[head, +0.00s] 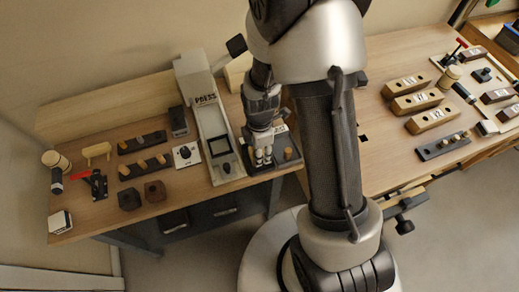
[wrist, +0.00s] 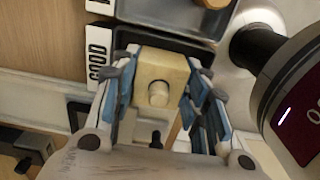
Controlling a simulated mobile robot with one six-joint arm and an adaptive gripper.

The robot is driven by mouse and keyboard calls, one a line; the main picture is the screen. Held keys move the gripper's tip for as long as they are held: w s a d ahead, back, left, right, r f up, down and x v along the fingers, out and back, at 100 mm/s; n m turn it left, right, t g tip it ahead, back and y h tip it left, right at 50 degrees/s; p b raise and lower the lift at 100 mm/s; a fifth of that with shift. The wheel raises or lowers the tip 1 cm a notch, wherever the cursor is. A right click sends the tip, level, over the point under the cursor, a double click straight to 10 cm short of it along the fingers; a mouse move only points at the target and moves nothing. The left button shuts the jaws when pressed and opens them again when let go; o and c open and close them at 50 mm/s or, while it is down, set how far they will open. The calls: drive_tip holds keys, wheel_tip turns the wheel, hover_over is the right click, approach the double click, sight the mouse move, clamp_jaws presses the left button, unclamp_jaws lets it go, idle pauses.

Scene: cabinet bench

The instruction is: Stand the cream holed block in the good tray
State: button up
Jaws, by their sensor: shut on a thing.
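My gripper (wrist: 158,100) is shut on the cream block (wrist: 160,66), with a blue-padded finger on each side of it in the wrist view. A pale round feature shows on the block's near face; I cannot tell whether it is the hole or a peg. The block is over or at the dark good tray (wrist: 131,37), beside the white GOOD label (wrist: 99,53). The fingers and block hide part of the tray, and contact with its floor cannot be told. In the head view my gripper (head: 263,158) points down at the dark trays (head: 283,166); the block is not clear there.
A dark tray with a tan round piece (wrist: 213,3) adjoins the good tray. A dark round device with a display (wrist: 300,95) stands close on the right. The press (head: 208,112) stands left of my gripper. Several blocks and racks lie on both benches.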

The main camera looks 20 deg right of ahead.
drive_tip(key=shift+f, duration=0.3)
drive_tip(key=o, duration=1.1)
drive_tip(key=shift+o, duration=0.8)
drive_tip(key=shift+r, duration=0.1)
drive_tip(key=shift+r+p, duration=2.55)
drive_tip(key=shift+r, duration=0.9)
